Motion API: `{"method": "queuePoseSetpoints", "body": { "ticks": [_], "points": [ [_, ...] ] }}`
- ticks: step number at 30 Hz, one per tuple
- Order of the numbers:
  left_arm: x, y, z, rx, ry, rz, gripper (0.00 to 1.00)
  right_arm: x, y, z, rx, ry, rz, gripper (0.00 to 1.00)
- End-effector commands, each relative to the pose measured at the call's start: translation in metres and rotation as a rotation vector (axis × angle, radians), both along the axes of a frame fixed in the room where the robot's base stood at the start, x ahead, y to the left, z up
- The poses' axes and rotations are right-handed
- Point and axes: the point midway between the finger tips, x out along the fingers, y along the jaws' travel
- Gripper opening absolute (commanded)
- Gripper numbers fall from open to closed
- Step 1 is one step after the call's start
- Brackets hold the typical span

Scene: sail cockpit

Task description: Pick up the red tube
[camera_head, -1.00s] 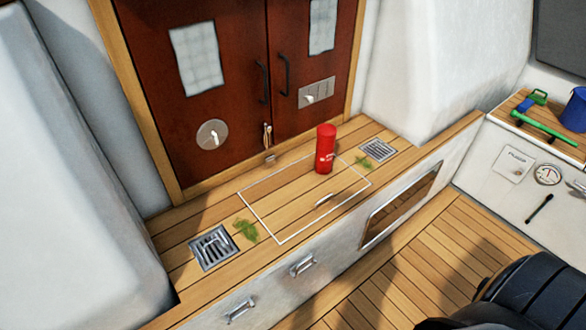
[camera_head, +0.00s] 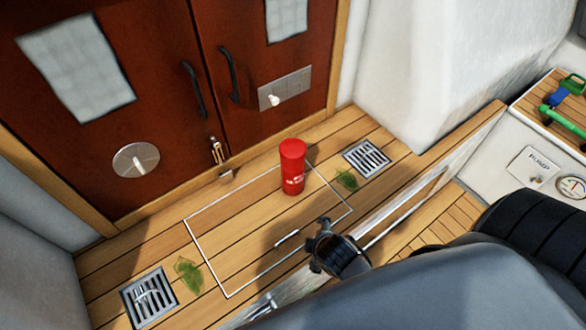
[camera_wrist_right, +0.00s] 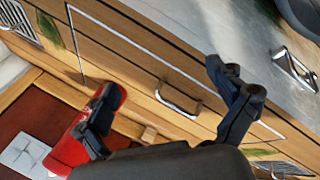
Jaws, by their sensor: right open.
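The red tube (camera_head: 292,168) stands upright on the wooden ledge in front of the dark red doors, inside the white outlined rectangle. In the right wrist view the red tube (camera_wrist_right: 82,135) shows at the lower left, partly hidden behind one finger. My right gripper (camera_head: 330,245) is near the ledge's front edge, in front of the tube and apart from it in the head view. In the wrist view the right gripper (camera_wrist_right: 165,95) has its fingers spread wide, with only bare wood and a hatch handle seen between them. My left gripper is not in view.
Metal drain grates lie on the ledge at left (camera_head: 150,297) and right (camera_head: 366,158), with green weed beside each. The red doors (camera_head: 180,90) with dark handles rise behind the tube. A blue and green tool (camera_head: 565,105) lies on the far right shelf.

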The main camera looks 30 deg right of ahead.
Motion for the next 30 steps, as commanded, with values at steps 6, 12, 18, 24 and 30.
{"method": "queuePoseSetpoints", "body": {
  "ticks": [6,12,18,24,30],
  "points": [
    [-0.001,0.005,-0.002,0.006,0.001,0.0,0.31,0.046,-0.01,0.05,-0.496,-0.097,0.568,0.95],
    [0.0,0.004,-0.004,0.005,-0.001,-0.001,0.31,0.078,-0.009,0.102,-1.022,-0.097,1.014,0.95],
    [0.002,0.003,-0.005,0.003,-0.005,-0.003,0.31,0.094,-0.004,0.14,-1.402,-0.038,1.263,0.95],
    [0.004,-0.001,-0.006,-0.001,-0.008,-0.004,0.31,0.105,-0.004,0.149,-1.538,-0.001,1.338,0.95],
    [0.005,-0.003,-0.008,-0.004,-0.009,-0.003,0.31,0.139,-0.014,0.135,-1.542,0.0,1.339,0.95]
  ]
}}
